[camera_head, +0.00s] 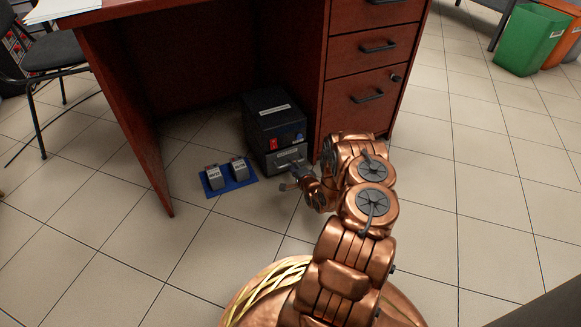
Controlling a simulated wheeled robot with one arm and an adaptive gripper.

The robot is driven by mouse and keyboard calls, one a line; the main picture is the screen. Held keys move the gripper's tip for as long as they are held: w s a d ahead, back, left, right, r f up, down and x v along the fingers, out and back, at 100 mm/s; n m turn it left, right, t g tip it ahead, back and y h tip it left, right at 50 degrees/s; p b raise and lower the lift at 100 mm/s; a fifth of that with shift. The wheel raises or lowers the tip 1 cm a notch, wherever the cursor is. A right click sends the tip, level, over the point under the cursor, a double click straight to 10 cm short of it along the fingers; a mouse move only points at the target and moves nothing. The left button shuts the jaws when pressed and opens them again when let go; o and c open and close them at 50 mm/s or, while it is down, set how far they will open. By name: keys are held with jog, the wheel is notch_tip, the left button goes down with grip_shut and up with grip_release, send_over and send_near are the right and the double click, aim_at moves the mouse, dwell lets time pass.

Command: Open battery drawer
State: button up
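A black box-shaped unit (274,118) stands on the floor under the desk, with a red switch and a blue mark on its front. Its grey battery drawer (289,156) is at the bottom of the front; how far it stands out, if at all, is hard to tell. My gripper (291,178) is right in front of the drawer, at the end of my copper-coloured arm. The fingers are small and dark here, and part of the drawer's right side is close behind my wrist. I cannot tell whether the fingers touch the drawer or its handle.
Two grey batteries (214,177) (239,169) stand on a blue mat (229,187) left of the unit. The red-brown desk (147,125) has a side panel at left and a drawer cabinet (367,85) at right. Tiled floor in front is clear.

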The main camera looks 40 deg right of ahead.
jog(key=shift+x, duration=0.85)
grip_shut()
